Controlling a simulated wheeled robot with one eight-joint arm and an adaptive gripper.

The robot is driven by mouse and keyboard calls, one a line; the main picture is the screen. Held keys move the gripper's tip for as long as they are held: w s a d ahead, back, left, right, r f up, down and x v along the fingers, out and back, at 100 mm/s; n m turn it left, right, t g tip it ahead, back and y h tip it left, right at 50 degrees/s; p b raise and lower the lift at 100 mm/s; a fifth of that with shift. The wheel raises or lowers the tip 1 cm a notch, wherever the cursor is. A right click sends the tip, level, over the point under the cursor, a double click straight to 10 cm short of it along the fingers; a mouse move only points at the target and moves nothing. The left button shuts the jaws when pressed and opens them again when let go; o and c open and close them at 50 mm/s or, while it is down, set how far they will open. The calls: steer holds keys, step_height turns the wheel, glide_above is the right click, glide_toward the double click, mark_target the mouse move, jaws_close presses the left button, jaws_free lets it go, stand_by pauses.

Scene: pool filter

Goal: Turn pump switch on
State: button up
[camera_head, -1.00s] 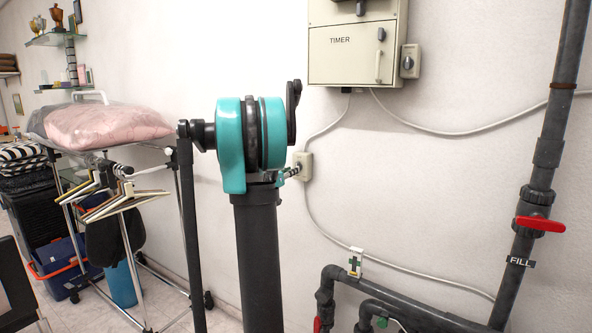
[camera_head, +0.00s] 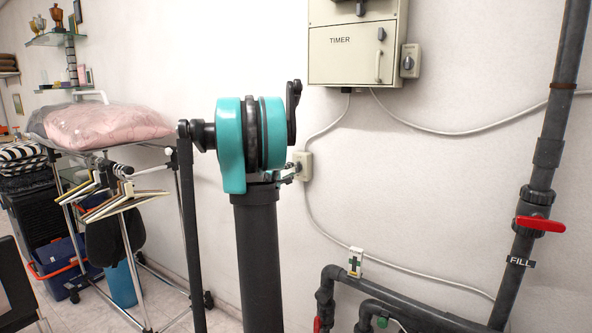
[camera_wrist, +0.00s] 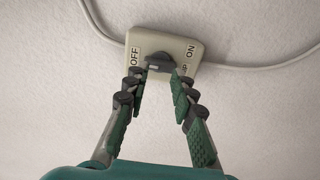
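The pump switch is a cream box on the wall, right of my arm in the head view (camera_head: 305,158). I cannot tell whether either fingertip touches the knob. In the head view my gripper (camera_head: 296,172) is small and partly hidden by my arm.
A TIMER cabinet (camera_head: 345,55) hangs above, with a small switch box (camera_head: 410,62) on its right side. A grey cable (camera_head: 310,215) runs down the wall from it. Dark pipes with a red FILL valve handle (camera_head: 540,224) stand at right. A clothes rack (camera_head: 130,275) stands at left.

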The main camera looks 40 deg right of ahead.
mark_target(298, 167)
steer(key=shift+d, duration=0.15)
steer(key=shift+x, duration=0.95)
steer(key=shift+w+r, duration=0.1)
steer(key=shift+w, duration=0.05)
